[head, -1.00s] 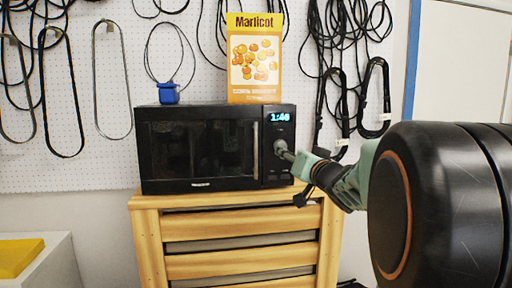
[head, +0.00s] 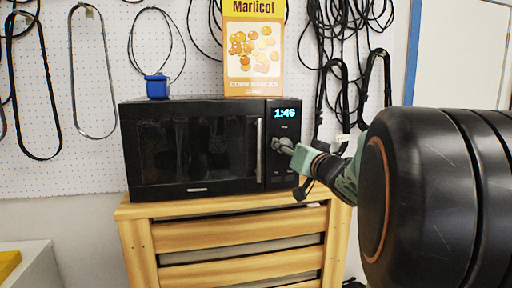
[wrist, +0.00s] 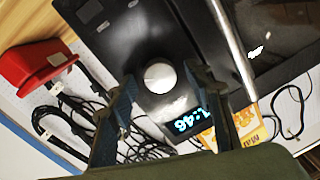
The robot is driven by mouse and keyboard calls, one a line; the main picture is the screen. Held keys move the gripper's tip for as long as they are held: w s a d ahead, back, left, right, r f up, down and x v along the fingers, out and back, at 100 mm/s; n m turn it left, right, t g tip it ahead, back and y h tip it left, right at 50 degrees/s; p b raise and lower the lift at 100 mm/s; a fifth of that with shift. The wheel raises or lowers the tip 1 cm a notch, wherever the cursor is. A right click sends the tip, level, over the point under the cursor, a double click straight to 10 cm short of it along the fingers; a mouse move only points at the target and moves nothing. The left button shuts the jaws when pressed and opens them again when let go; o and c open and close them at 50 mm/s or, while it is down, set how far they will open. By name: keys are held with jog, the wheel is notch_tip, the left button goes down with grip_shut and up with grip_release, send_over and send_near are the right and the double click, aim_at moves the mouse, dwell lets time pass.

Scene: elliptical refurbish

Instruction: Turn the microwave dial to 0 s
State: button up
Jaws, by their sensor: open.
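A black microwave (head: 190,150) stands on a wooden drawer cabinet, its door shut. Its blue display (head: 284,113) reads 1:46. A round silver dial (wrist: 159,78) sits on the control panel below the display. My gripper (head: 284,146) is in front of the panel, at the dial in the head view. In the wrist view my gripper (wrist: 160,84) is open, with one finger on each side of the dial. I cannot tell whether the fingers touch it. In the head view the dial is mostly hidden by my gripper.
The wooden cabinet (head: 235,243) bears the microwave. Black cables (head: 345,70) hang on the white pegboard behind. A red object (wrist: 38,65) shows in the wrist view.

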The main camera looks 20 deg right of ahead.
jog(key=c, duration=1.1)
jog(key=shift+c, duration=0.2)
jog(key=shift+n, duration=0.4)
jog(key=n+h+b, duration=0.1)
jog(key=n+b, duration=0.2)
jog(key=n, duration=0.8)
jog(key=n+g+h+b, duration=0.1)
jog(key=n+b, duration=0.3)
jog(key=n, duration=0.6)
jog(key=shift+a+r+n+b, duration=0.2)
jog(key=shift+n+b, duration=0.1)
jog(key=shift+n, duration=0.1)
